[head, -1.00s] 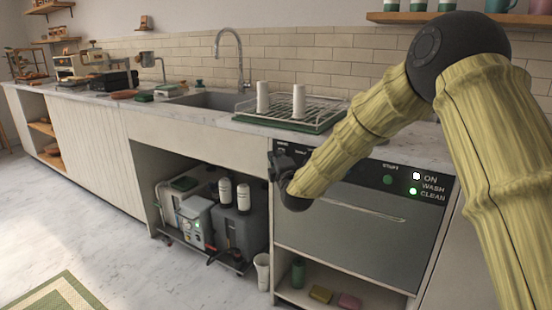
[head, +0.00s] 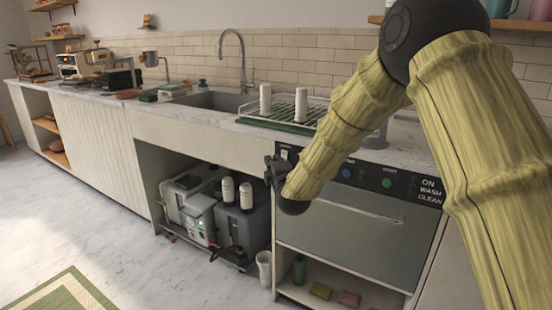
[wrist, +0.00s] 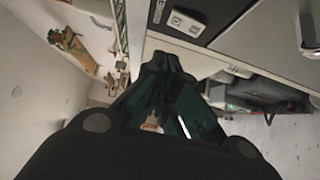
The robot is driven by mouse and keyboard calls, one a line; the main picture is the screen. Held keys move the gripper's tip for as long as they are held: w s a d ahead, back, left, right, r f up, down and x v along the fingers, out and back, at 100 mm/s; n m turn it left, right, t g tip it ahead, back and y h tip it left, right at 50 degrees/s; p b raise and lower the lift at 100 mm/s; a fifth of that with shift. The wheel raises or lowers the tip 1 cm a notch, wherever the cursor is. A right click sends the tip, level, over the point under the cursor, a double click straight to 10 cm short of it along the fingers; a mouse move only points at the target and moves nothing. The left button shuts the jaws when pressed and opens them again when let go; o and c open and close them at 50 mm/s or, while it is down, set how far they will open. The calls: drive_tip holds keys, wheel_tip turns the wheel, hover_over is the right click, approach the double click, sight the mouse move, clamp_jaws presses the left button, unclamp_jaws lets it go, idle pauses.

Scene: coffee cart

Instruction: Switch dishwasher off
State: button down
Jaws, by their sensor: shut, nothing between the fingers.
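The dishwasher (head: 350,238) is a grey under-counter machine with a long handle and a black control panel (head: 408,184). The ON, WASH and CLEAN labels (head: 430,190) show no lit lamps beside them. A small white rocker switch (head: 284,151) sits at the panel's left end; it also shows in the wrist view (wrist: 184,22). My gripper (head: 272,167) is shut and empty, just left of and slightly below the switch in the head view. In the wrist view my fingertips (wrist: 155,62) look apart from the switch. My arm hides part of the panel.
A dish rack (head: 285,118) with white cups stands on the counter above, left of my arm. An open bay (head: 200,190) with a grey machine and containers lies left of the dishwasher. A shelf below holds a green bottle (head: 299,269) and sponges. The floor at left is clear.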

drive_tip(key=p+v, duration=0.1)
drive_tip(key=v, duration=0.8)
drive_tip(key=shift+r, duration=0.4)
drive_tip(key=shift+d, duration=0.1)
